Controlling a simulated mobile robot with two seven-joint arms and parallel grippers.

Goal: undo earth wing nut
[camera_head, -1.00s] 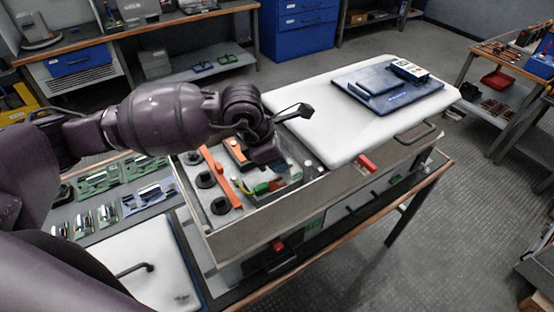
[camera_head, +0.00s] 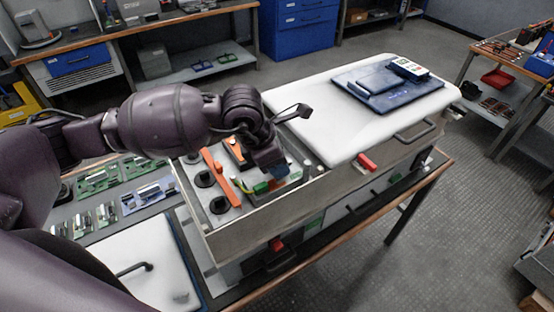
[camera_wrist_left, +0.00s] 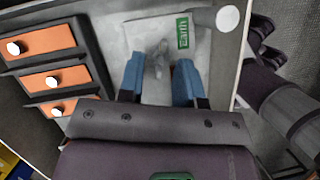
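The earth wing nut (camera_wrist_left: 158,56) is a small grey piece on a pale panel in the left wrist view, beside a green label (camera_wrist_left: 183,32). My left gripper (camera_wrist_left: 158,75) is open, with one blue finger to each side of the nut; a clear gap shows inside each finger. I cannot tell how far above the panel the fingertips are. In the head view my left gripper (camera_head: 270,168) reaches down into the open grey cabinet (camera_head: 262,222), and the nut is hidden there. My right gripper is not in view.
Orange blocks with white knobs (camera_wrist_left: 53,82) stand left of the fingers in the wrist view. The cabinet walls surround the gripper. A white lid (camera_head: 310,110) carrying a blue folder (camera_head: 375,95) lies to the right. A workbench with circuit boards (camera_head: 105,180) is at left.

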